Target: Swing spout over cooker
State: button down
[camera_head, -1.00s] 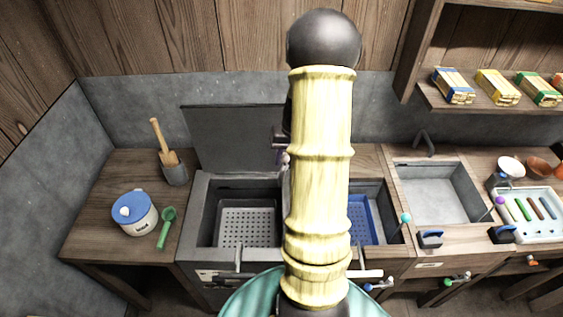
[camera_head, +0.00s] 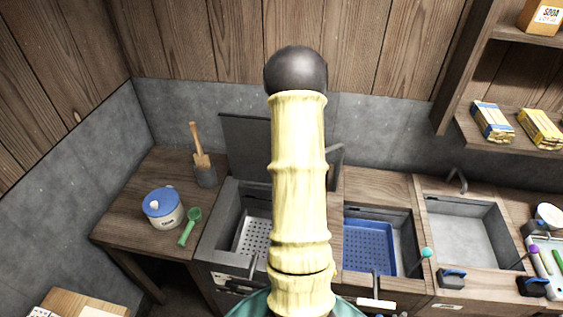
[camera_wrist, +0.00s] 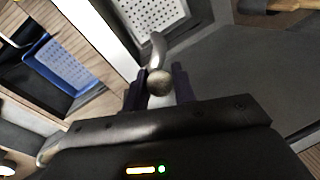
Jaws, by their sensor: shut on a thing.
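A curved grey metal piece with a round knob (camera_wrist: 159,82), which looks like the spout's end, sits between the dark fingers of my gripper (camera_wrist: 158,88) in the wrist view. My gripper is shut on it. In the head view my arm hides the gripper and the knob. A grey bent pipe (camera_head: 336,154) shows just right of my arm, perhaps part of the spout. The cooker (camera_head: 222,222) stands left of my arm, with its lid (camera_head: 247,143) raised at the back and a grey perforated basket (camera_head: 252,238) inside. The basket also shows in the wrist view (camera_wrist: 150,12).
A blue perforated basket (camera_head: 369,247) sits in the well right of my arm. A sink (camera_head: 464,232) with its own tap (camera_head: 457,180) lies further right.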

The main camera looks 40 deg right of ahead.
jog(key=shift+w+f, duration=0.1)
jog(key=shift+w, duration=0.05)
dwell(0.3)
jog(key=c, duration=1.2)
grip_release()
jog(key=shift+d, duration=0.15)
jog(key=s+r+b, duration=0.1)
jog(key=r, duration=0.4)
jog(key=s+r+b, duration=0.1)
jog(key=r, duration=0.5)
jog(key=s+d+r+b, duration=0.1)
jog(key=r, duration=0.5)
jog(key=shift+b, duration=0.3)
